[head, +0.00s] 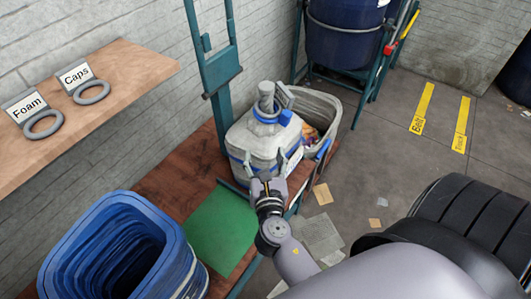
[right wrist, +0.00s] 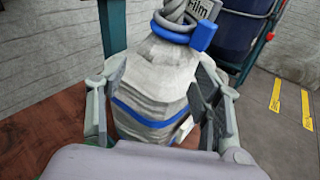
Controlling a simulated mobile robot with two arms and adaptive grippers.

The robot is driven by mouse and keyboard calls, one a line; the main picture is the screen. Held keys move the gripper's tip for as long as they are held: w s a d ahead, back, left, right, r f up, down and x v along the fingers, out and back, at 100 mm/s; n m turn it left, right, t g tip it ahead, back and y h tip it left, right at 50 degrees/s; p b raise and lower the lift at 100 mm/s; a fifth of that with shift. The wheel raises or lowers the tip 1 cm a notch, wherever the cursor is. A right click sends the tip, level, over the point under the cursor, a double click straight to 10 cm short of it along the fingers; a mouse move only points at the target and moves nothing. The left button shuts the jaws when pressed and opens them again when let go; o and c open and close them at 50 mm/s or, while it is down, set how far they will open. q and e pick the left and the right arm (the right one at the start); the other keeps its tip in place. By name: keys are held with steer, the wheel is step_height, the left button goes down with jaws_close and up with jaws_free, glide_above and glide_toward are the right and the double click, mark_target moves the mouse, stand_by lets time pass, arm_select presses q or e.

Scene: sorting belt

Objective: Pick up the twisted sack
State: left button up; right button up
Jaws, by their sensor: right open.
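The twisted sack (head: 250,138) is whitish grey with blue bands and a twisted neck. It stands upright on the brown wooden surface, beside a teal upright frame. In the right wrist view the sack (right wrist: 150,85) fills the middle, with a blue clip and a tag reading "Film" at its neck. My right gripper (head: 266,180) is at the sack's near side. In the right wrist view its open fingers (right wrist: 158,88) stand to the left and right of the sack; I cannot tell whether they touch it. The sack's lower part is partly hidden. My left gripper is not in view.
A grey bin (head: 325,108) with mixed contents stands right behind the sack. A green mat (head: 215,232) and stacked blue tubs (head: 110,205) are nearer. A wooden shelf (head: 120,70) holds "Foam" and "Caps" rings. A dark blue drum (head: 345,35) stands behind.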

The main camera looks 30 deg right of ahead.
steer(key=n+h, duration=0.1)
glide_toward(266, 102)
steer(key=shift+t, duration=0.3)
steer(key=x, duration=0.1)
steer(key=p+x, duration=0.1)
steer(key=x, duration=0.2)
steer(key=shift+d+f+p, duration=0.3)
steer(key=shift+d, duration=0.1)
steer(key=shift+x, duration=3.1)
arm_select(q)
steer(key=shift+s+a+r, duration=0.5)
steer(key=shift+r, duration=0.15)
arm_select(e)
steer(key=shift+a, duration=0.15)
steer(key=shift+c, duration=0.6)
steer(key=shift+a, duration=0.1)
jaws_close()
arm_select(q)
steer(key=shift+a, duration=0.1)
arm_select(e)
steer(key=shift+r, duration=0.1)
